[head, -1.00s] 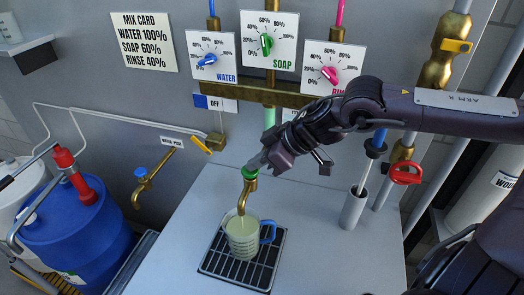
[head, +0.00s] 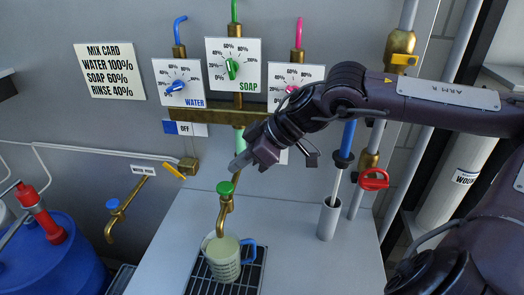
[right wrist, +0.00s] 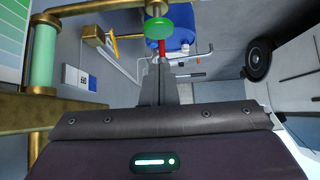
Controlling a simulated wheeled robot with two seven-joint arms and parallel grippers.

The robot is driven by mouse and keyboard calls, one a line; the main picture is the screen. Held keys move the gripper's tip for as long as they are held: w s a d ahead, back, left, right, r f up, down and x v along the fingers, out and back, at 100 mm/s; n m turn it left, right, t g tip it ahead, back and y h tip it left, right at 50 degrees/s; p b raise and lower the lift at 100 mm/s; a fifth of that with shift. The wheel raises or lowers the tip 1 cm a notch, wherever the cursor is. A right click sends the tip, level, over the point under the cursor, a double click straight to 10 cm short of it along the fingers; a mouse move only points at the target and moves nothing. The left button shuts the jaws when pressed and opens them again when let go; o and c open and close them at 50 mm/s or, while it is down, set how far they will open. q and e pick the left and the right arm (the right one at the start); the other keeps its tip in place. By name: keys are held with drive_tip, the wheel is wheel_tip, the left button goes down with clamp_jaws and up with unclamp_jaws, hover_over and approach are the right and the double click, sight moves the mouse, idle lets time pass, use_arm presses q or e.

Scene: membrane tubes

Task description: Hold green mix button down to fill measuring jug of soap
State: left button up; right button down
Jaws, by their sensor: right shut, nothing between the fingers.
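The green mix button (head: 226,188) sits on top of a brass spout (head: 223,218) over the counter. The measuring jug (head: 222,262), clear with a blue handle, stands upright under the spout. It holds pale green liquid with its surface near the rim. My right gripper (head: 238,166) is shut and empty, its fingertips just above the button with a small gap. In the right wrist view, the button (right wrist: 157,20) shows beyond the shut fingertips (right wrist: 160,58). My left gripper is not in view.
The jug stands on a drain grate (head: 252,275). Water, soap and rinse dials (head: 232,66) are on the wall beside a mix card (head: 110,70). A grey holder (head: 329,218) and a red valve handle (head: 374,179) stand right. The counter between is clear.

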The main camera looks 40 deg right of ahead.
drive_tip(key=b+v, duration=0.2)
drive_tip(key=v, duration=0.5)
idle(0.6)
